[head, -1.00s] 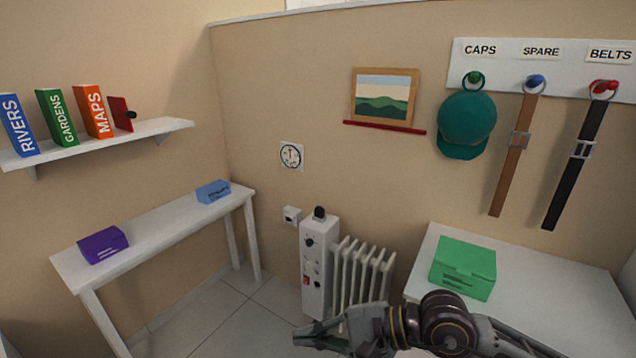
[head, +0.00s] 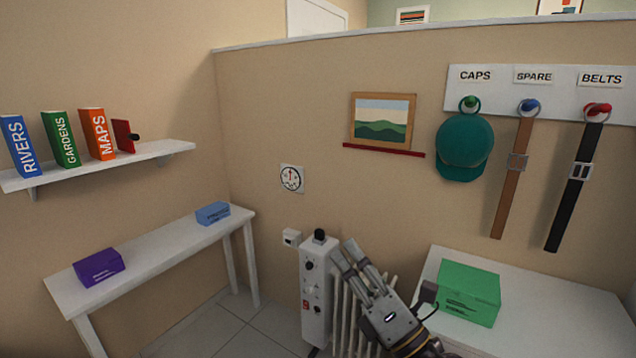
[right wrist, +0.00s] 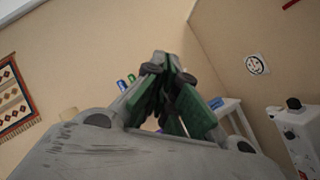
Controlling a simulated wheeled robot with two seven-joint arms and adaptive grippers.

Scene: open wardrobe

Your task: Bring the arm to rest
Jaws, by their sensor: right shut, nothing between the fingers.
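My right gripper (head: 346,255) is in the lower middle of the head view, in front of the white radiator (head: 343,318). Its fingers are shut with nothing between them and point up and to the left. Part of my right arm shows below it, at the bottom edge. In the right wrist view the closed fingers (right wrist: 160,62) with green pads fill the middle, with wall and shelf behind them. My left gripper is in neither view.
A white heater unit (head: 315,290) stands just left of the gripper. A white table (head: 560,310) with a green box (head: 468,292) is to the right. A side table (head: 155,254) holds purple and blue boxes. A cap (head: 464,148) and belts hang on the wall.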

